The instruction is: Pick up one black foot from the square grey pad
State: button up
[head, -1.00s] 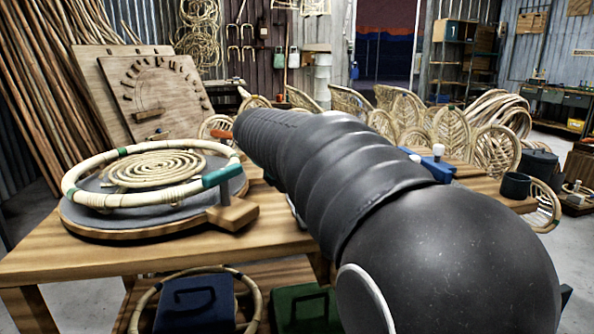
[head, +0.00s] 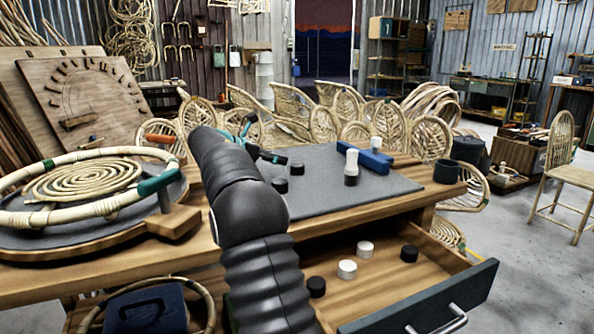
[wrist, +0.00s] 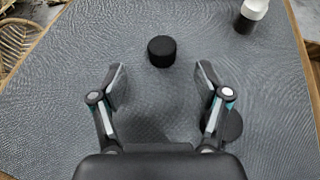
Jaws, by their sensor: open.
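The grey pad (head: 325,196) lies flat on the wooden table and fills most of the wrist view (wrist: 55,105). One black foot (wrist: 162,51) stands on it, just beyond my fingertips and centred across their gap. A second dark round foot (wrist: 232,126) is partly hidden by my right finger in the wrist view. The head view shows two black feet, one (head: 297,168) farther back and one (head: 280,185) nearer. My gripper (wrist: 161,72) is open and empty over the pad. In the head view my gripper (head: 264,142) is partly hidden behind my arm.
A white-and-black stack (head: 351,168) stands on the pad, near a blue block (head: 376,161). An open drawer (head: 400,279) below holds black and white feet. A rattan ring (head: 75,212) on a round board is at left. A dark cup (head: 446,172) stands at the right edge.

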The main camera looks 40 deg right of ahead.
aim_at(295, 165)
jog(key=x, duration=0.5)
jog(key=shift+d+f, duration=0.1)
jog(key=shift+d, duration=0.05)
jog(key=d+f, duration=0.2)
jog(key=d, duration=0.1)
jog(key=shift+s+d+f+b, duration=0.1)
jog(key=shift+d+f+b, duration=0.15)
jog(key=shift+f+b, duration=0.1)
jog(key=shift+d+f, duration=0.1)
jog(key=shift+d, duration=0.4)
jog(key=c, duration=1)
